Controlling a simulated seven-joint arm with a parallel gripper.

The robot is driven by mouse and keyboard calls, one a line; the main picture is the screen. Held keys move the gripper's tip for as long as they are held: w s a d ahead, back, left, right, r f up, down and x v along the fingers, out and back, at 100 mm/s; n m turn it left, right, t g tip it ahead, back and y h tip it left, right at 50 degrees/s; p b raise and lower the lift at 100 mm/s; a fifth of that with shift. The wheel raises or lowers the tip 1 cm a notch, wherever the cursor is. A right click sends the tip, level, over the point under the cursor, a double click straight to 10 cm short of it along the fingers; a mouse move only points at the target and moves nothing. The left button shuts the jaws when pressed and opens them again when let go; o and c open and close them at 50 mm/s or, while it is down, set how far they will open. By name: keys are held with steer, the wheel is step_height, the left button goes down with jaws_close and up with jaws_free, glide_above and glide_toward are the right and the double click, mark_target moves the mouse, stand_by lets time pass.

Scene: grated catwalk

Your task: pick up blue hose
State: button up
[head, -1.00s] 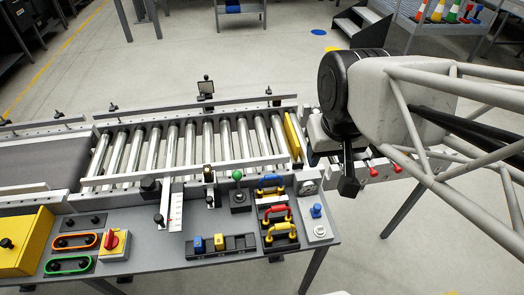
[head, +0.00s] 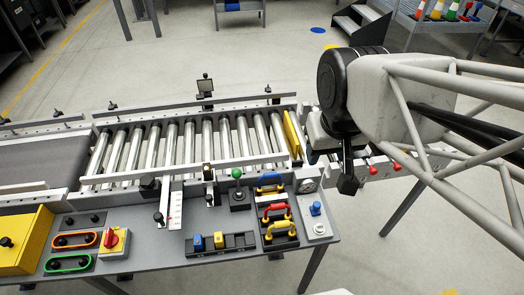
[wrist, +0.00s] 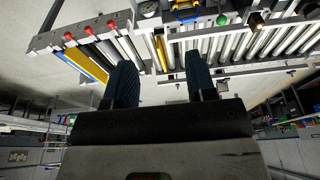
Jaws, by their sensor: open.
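The blue hose (head: 270,178) is a short curved piece, lying at the far end of a dark panel on the grey table. A red hose (head: 276,210) and a yellow hose (head: 280,228) lie nearer on the same panel. My gripper (head: 348,185) hangs to the right of the blue hose, beyond the table's right end and apart from it. In the wrist view, my gripper's two dark fingers (wrist: 162,82) are spread with nothing between them. Blue and yellow parts, probably the blue hose (wrist: 187,15), show at the top of that view, beyond the fingertips.
A roller conveyor (head: 190,145) runs behind the table, with a yellow bar (head: 292,136) at its right end. A green-knobbed lever (head: 238,175) stands left of the blue hose. A gauge (head: 308,186) and blue knob (head: 316,208) sit to its right.

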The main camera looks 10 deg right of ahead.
steer(key=m+g, duration=0.3)
steer(key=m, duration=1.4)
glide_above(271, 173)
step_height(271, 173, down, 23)
steer(key=shift+s+f, duration=0.1)
steer(key=shift+f+m, duration=0.4)
steer(key=shift+f, duration=0.05)
steer(key=shift+f, duration=1.25)
steer(key=shift+f, duration=0.15)
